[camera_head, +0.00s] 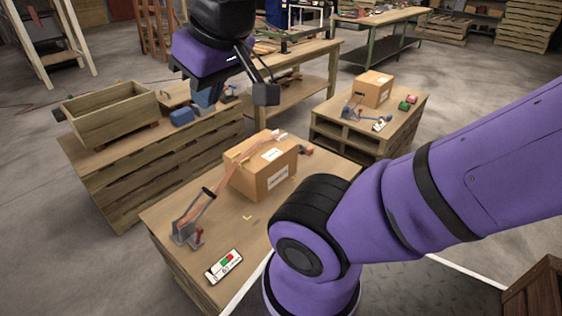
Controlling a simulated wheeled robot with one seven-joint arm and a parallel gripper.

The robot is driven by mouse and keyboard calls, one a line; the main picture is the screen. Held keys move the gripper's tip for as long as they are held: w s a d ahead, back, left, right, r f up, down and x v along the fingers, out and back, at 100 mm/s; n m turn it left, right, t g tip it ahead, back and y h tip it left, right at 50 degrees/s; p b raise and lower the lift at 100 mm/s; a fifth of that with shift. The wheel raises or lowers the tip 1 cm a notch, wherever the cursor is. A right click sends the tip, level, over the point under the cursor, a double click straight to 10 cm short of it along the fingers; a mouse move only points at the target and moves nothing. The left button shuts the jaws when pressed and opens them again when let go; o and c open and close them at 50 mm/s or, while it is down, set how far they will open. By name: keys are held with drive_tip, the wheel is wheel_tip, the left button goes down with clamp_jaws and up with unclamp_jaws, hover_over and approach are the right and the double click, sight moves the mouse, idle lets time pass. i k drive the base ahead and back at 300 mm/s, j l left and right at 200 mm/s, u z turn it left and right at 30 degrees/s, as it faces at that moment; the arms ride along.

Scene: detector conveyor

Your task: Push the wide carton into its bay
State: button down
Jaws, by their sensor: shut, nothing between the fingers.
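A large brown carton (263,175), the wider of two in view, stands upright on the near wooden bench (172,213), with white labels on its top and side. A small yellow corner mark (247,217) lies on the bench top in front of it; no full bay outline can be made out. My gripper (266,94) hangs in the air at the top, above and behind the carton in the picture, apart from it. Its fingers look closed and empty.
A lever tool (187,230) with a raised handle and a labelled panel (224,266) sit on the near bench's front left. A smaller carton (373,90) stands on the right pallet bench (345,137). A wooden box (112,118) stands on the left bench.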

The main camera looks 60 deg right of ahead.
sight(272, 164)
drive_tip(key=z, duration=1.25)
drive_tip(key=l+u, duration=0.2)
drive_tip(key=l, duration=0.6)
drive_tip(key=l+u, duration=0.15)
drive_tip(key=l, duration=0.7)
drive_tip(key=i+l+u, duration=0.15)
drive_tip(key=l+u, duration=0.25)
drive_tip(key=l, duration=0.65)
drive_tip(key=l+u, duration=0.4)
drive_tip(key=l, duration=0.65)
drive_tip(key=i+l+u, duration=0.15)
drive_tip(key=i+l, duration=0.15)
drive_tip(key=i+l+u, duration=0.15)
drive_tip(key=l, duration=0.3)
drive_tip(key=i+l+u, duration=0.15)
drive_tip(key=i+l, duration=0.15)
drive_tip(key=l, duration=0.15)
